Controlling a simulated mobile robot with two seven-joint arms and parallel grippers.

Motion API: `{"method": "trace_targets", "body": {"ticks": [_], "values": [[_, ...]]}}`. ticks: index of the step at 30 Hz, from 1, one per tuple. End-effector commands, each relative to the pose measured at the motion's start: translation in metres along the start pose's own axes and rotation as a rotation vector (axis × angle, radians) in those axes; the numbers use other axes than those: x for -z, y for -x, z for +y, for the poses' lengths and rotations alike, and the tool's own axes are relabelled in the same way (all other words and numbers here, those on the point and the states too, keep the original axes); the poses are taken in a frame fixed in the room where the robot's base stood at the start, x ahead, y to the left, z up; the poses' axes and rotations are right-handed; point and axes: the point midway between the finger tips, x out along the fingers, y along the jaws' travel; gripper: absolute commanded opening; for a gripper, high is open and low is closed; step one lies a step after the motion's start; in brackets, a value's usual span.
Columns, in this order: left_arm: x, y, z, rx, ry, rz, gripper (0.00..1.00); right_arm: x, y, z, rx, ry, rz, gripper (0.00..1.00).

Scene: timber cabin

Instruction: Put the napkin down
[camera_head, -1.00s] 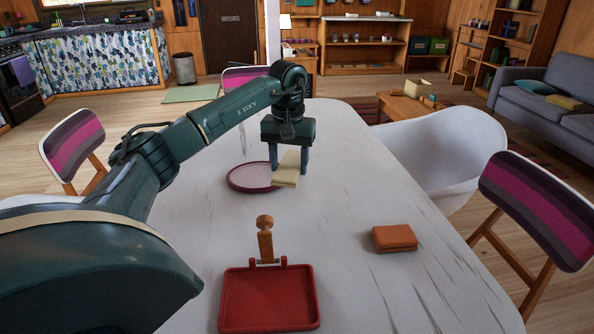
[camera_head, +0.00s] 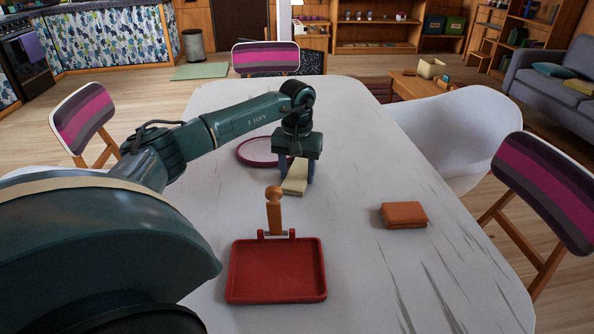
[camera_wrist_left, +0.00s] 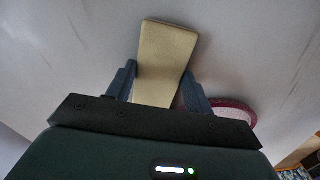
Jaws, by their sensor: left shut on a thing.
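The napkin is a folded, cream-coloured pad (camera_head: 295,183). My left gripper (camera_head: 297,174) is shut on it, low over the white table (camera_head: 360,170). In the left wrist view the napkin (camera_wrist_left: 165,60) sits between the two fingers (camera_wrist_left: 158,78) and sticks out beyond them. I cannot tell whether its underside touches the table. A round plate with a purple-red rim (camera_head: 242,158) lies just behind and left of the napkin, partly hidden by my arm; its rim also shows in the left wrist view (camera_wrist_left: 240,106). My right gripper is not in view.
A brown-orange folded item (camera_head: 404,214) lies to the right. The table between them and behind the brown-orange item is bare. Chairs stand around the table.

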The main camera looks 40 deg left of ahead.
Motion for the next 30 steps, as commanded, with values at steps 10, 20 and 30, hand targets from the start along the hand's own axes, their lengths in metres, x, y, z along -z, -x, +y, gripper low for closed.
{"method": "trace_targets", "body": {"ticks": [10,20,30], "values": [[0.0,-0.003,0.0,0.001,0.001,-0.001,0.67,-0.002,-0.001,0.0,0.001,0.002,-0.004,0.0],[0.0,-0.001,0.0,0.0,0.001,0.0,0.74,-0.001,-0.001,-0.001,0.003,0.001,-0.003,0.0],[0.001,0.054,0.0,-0.001,0.002,0.005,0.74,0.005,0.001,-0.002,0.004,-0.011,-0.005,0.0]]}}
